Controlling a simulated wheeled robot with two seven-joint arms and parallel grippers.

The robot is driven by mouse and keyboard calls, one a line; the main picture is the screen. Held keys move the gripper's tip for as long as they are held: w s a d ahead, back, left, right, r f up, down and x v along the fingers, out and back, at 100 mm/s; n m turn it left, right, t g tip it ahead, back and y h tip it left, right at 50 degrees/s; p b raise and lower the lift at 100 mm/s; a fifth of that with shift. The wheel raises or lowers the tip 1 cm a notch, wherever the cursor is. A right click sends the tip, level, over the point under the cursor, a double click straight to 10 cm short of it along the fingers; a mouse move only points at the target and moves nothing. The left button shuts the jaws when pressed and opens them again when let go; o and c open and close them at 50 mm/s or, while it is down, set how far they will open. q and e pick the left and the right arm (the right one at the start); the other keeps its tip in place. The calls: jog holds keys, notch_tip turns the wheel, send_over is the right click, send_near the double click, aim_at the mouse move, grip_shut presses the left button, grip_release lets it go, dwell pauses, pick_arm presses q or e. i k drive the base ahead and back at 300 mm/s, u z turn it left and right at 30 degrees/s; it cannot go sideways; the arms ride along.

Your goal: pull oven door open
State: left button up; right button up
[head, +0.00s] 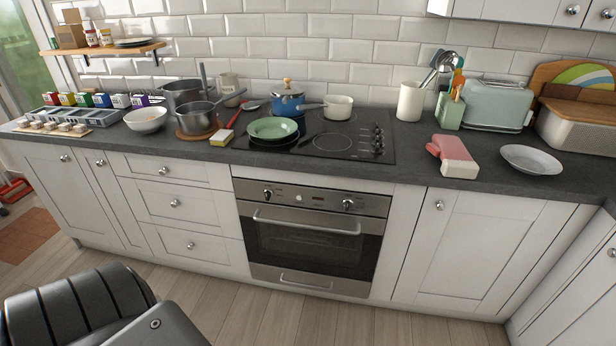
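The oven (310,201) is built into the cabinets under the cooktop, near the middle of the head view. It has a steel front with a dark glass oven door (312,246), which is closed. A long steel door handle (306,227) runs across the door's upper part. Control knobs sit on the panel above it. A second, lower handle (305,283) is on the steel strip below the glass. Neither of my grippers is in view, and nothing touches the oven door or its handle.
The wooden floor (325,322) in front of the oven is clear. White drawers (178,203) stand left of it and a cabinet door (474,240) right.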

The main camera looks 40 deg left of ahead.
aim_at(250, 213)
jog(key=u, duration=1.25)
jog(key=k, duration=0.6)
jog(key=z, duration=0.6)
jog(key=i, duration=1.05)
jog(key=z, duration=0.35)
